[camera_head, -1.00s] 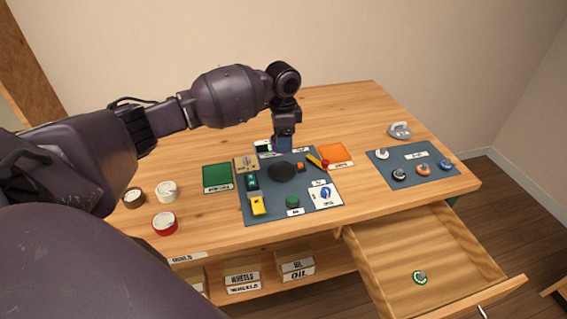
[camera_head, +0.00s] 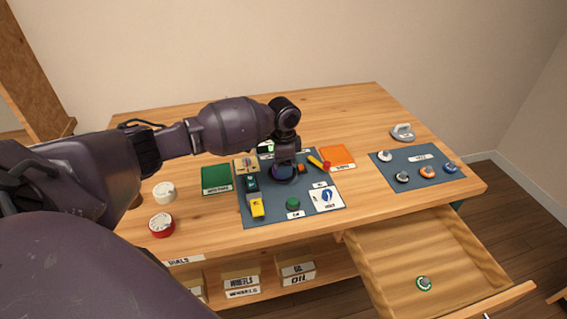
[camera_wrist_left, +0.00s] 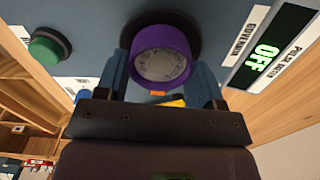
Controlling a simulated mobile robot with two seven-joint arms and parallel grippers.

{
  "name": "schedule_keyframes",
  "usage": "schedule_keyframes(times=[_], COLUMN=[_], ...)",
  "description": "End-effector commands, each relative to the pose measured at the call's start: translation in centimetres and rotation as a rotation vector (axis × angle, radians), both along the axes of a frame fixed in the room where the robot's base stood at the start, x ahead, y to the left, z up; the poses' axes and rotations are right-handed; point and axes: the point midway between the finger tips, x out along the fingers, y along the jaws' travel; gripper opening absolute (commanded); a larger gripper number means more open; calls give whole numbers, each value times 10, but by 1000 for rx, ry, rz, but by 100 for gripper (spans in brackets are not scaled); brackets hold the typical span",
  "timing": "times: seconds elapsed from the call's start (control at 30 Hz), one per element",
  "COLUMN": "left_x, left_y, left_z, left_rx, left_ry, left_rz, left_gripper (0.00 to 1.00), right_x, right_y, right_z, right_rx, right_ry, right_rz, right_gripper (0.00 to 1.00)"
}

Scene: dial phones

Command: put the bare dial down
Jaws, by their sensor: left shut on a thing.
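My left gripper (camera_head: 284,170) is over the blue-grey mat in the middle of the bench, at the round black pad. In the left wrist view its two blue fingers (camera_wrist_left: 160,62) are shut on the bare dial (camera_wrist_left: 162,52), a short purple cylinder with a pale grey face. The dial lies against or just above the black pad (camera_wrist_left: 197,28); I cannot tell whether they touch. In the head view the gripper hides most of the dial and pad. My right gripper is not in view.
An OFF display (camera_wrist_left: 266,57) stands nearby. White (camera_head: 165,192) and red (camera_head: 162,225) dials sit left. The drawer (camera_head: 450,265) is open.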

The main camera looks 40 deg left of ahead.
Motion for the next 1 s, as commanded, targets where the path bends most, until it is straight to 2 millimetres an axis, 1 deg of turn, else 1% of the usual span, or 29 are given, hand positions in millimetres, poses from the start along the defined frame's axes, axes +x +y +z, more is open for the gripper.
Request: schedule_keyframes(times=[0.27, 0.3, 0.43, 0.47, 0.77, 0.87, 1.0], left_x=[0, 0, 0, 0, 0, 0, 1], left_y=[0, 0, 0, 0, 0, 0, 1], left_z=[-4, -4, -4, -4, -2, 6, 29], left_rx=[0, 0, 0, 0, 1, 1, 2], left_ry=[0, 0, 0, 0, -1, -2, -5], left_rz=[0, 0, 0, 0, 0, 0, 1], left_gripper=[36, 65, 85, 87, 87, 87, 87], right_x=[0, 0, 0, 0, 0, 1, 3], right_y=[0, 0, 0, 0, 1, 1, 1], right_z=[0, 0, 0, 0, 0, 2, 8], right_rx=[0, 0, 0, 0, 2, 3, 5], right_ry=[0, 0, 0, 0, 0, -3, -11], right_rz=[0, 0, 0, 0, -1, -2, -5], right_gripper=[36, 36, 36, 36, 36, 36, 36])
